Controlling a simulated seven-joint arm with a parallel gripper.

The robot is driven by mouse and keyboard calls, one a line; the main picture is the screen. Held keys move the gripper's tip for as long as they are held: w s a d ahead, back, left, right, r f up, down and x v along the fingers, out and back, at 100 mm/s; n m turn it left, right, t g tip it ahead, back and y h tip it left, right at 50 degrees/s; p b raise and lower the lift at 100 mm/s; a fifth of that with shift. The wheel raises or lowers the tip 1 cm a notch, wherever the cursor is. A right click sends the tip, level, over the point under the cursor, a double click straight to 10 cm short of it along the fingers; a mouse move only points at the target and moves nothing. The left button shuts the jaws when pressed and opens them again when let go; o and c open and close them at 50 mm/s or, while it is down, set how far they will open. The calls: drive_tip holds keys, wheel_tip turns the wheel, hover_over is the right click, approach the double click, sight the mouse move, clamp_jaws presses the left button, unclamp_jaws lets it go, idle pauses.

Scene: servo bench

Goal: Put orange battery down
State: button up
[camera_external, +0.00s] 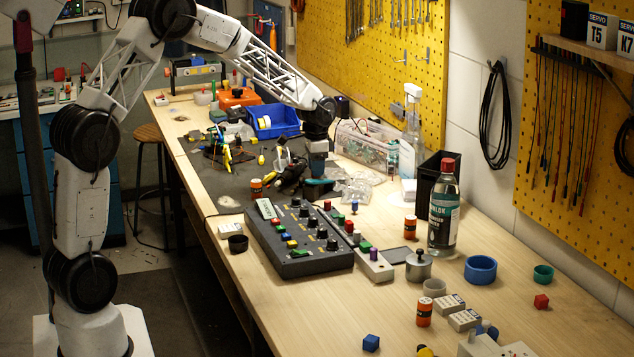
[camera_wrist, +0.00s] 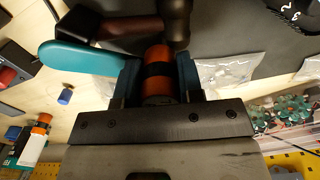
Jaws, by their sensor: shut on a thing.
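An orange battery (camera_wrist: 157,68) with a black band sits between my gripper's fingers in the wrist view. My gripper (camera_wrist: 158,84) is shut on it, one finger on each side. In the external view my gripper (camera_external: 318,175) points down low over the right edge of the dark mat (camera_external: 215,180), beside a teal-handled tool (camera_external: 321,184). The held battery cannot be made out there. Other orange batteries stand on the bench: one by the control box (camera_external: 256,188), one near the bottle (camera_external: 410,228) and one at the front (camera_external: 424,312).
The black control box (camera_external: 300,250) lies in front of my gripper. A clear plastic bag (camera_external: 360,190), a parts box (camera_external: 366,145) and a solvent bottle (camera_external: 443,215) are to the right. A dark-headed tool (camera_wrist: 178,20) lies close by the held battery in the wrist view.

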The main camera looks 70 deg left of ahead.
drive_tip(key=shift+w+a, duration=0.25)
drive_tip(key=shift+w, duration=0.25)
drive_tip(key=shift+f, duration=0.15)
drive_tip(key=shift+f, duration=1.65)
drive_tip(key=shift+f, duration=0.15)
drive_tip(key=o, duration=1)
drive_tip(key=shift+c, duration=0.2)
drive_tip(key=shift+r, duration=0.2)
drive_tip(key=shift+r, duration=6)
